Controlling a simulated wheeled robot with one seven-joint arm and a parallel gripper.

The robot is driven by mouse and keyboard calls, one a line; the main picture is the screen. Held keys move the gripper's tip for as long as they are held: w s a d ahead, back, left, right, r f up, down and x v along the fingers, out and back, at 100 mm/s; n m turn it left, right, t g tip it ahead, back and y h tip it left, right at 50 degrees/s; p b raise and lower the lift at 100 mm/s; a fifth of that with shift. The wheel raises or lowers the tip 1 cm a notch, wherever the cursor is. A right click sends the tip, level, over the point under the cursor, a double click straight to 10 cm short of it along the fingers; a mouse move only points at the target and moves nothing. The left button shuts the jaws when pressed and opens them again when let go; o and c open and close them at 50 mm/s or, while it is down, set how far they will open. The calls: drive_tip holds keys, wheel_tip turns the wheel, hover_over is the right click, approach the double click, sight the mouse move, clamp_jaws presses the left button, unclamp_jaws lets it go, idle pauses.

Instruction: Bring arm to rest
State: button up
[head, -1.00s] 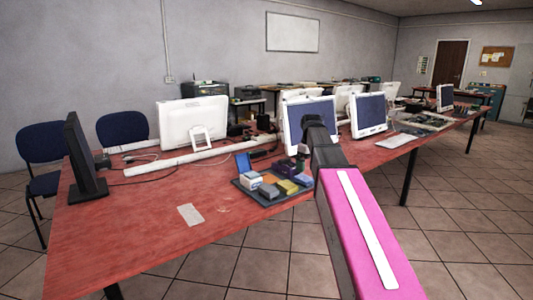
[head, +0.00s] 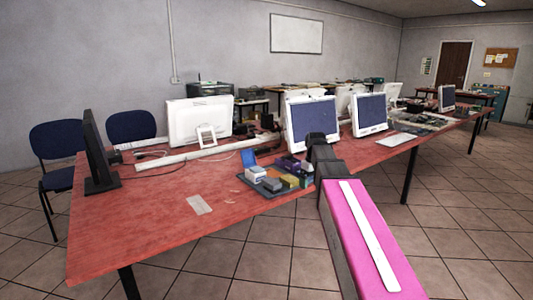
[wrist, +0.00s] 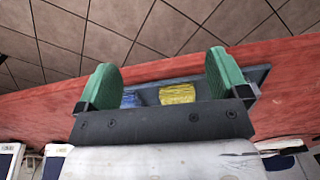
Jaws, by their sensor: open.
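My gripper (wrist: 163,82) is open in the wrist view, its two green fingers wide apart with nothing held between them. Beyond the fingers is a dark tray (wrist: 262,75) holding a yellow item (wrist: 177,93) and a blue item (wrist: 128,98). In the head view my pink arm reaches from the lower right toward the table's front edge. My fingers cannot be made out there. The tray (head: 248,187) with several small boxes lies just left of my arm's far end.
The long red table (head: 150,222) carries a dark monitor (head: 97,152), a white monitor (head: 200,121) and more screens (head: 312,122). Loose cables lie behind the tray. Blue chairs (head: 55,140) stand at the left. The tiled floor (head: 465,215) in front is clear.

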drive_tip(key=s+f+m, duration=0.3)
drive_tip(key=s+f, duration=0.6)
drive_tip(key=f, duration=0.3)
drive_tip(key=s+f+m, duration=0.3)
drive_tip(key=s+f, duration=0.7)
drive_tip(key=f, duration=0.3)
drive_tip(key=shift+f, duration=0.25)
